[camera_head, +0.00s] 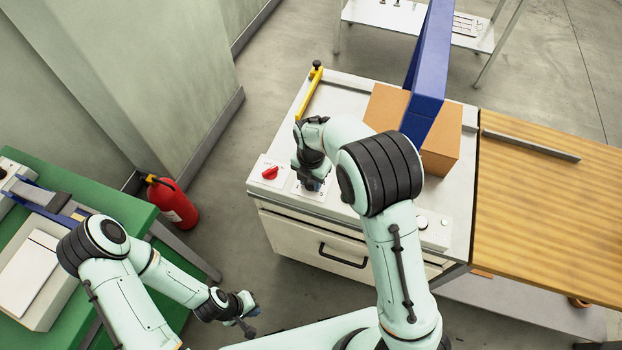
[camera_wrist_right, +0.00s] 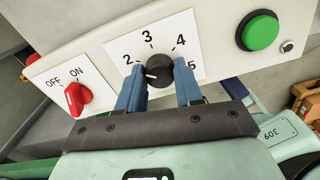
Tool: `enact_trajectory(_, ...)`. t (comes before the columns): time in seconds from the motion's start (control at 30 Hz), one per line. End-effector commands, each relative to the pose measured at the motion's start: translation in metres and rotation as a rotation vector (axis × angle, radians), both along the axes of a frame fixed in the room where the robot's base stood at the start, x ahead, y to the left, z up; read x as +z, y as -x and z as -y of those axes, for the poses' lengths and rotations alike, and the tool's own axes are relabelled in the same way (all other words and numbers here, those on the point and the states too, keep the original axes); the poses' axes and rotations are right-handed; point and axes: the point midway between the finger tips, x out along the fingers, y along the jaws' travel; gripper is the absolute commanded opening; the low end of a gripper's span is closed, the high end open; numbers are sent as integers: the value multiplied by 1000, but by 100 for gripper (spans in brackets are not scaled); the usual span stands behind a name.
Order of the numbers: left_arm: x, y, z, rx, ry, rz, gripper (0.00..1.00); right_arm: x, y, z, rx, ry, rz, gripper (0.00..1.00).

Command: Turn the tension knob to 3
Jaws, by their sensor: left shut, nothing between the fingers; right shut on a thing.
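The black tension knob (camera_wrist_right: 158,70) is on a white dial plate (camera_wrist_right: 120,47) with 2, 3, 4 and 5 in sight. Any number lower left is hidden by a finger. The knob's small white mark is on its left side, facing left and slightly down, below the 2 and away from the 3. My right gripper (camera_wrist_right: 160,88) is shut on the knob, with one blue finger on each side. In the head view, my right gripper (camera_head: 312,184) is at the cabinet's front panel and hides the knob. My left gripper (camera_head: 246,322) is shut and empty, low over the floor.
A red OFF/ON switch (camera_wrist_right: 77,98) is left of the dial; a green button (camera_wrist_right: 261,32) is right of it. A cardboard box (camera_head: 442,150) and blue gantry post (camera_head: 424,108) stand on the cabinet. A fire extinguisher (camera_head: 174,205) stands left, near a green table (camera_head: 105,185).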

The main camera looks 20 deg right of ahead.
Motion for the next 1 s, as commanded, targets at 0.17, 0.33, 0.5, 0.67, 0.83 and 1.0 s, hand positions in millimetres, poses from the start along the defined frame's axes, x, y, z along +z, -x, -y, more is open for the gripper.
enact_trajectory(0.17,0,0,0,0,0,0,0,0,0,0,-21,-1,1,5)
enact_trajectory(0.33,-1,1,0,0,0,-1,0,1,0,1,-90,-1,1,5)
enact_trajectory(0.5,-2,2,0,0,0,-2,0,1,-1,1,-209,-1,2,5)
enact_trajectory(0.67,-3,3,0,0,0,-3,0,1,-1,1,-356,-1,3,5)
enact_trajectory(0.83,-4,4,0,1,0,-5,0,1,-1,0,-515,-2,2,5)
enact_trajectory(1.0,-5,5,0,0,0,-6,0,1,-1,0,-663,-1,2,5)
